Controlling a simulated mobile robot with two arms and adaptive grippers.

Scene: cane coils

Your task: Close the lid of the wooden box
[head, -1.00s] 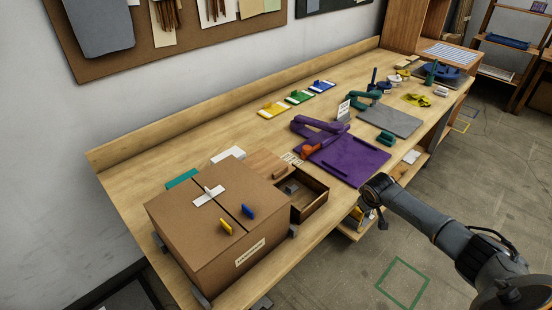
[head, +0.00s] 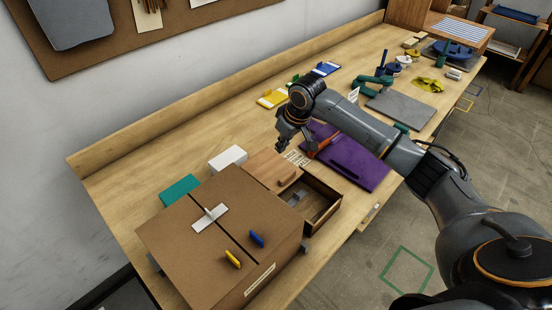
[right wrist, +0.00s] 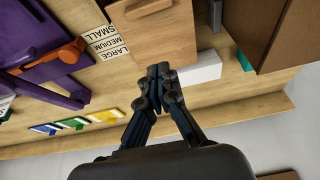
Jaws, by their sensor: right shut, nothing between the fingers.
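The wooden box (head: 331,221) stands on the bench right of the cardboard box. Its inside shows partly open, with a small grey item in it. The light wooden lid (head: 262,166), with a small bar handle (head: 289,175), lies toward the back-left of the opening and leaves the front-right part uncovered. The lid (right wrist: 158,43) and handle (right wrist: 148,8) also show in the right wrist view. My right gripper (head: 291,147) is shut and empty, just beyond the lid's back edge; its fingertips (right wrist: 163,72) overlap the lid in the wrist view. My left gripper is out of view.
The taped cardboard box (head: 185,245) stands close at the left. A white block (head: 228,158) and a teal block (head: 180,189) lie behind. A purple tray (head: 365,172) with an orange-handled tool lies to the right. Size labels (right wrist: 103,40) lie beside the lid.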

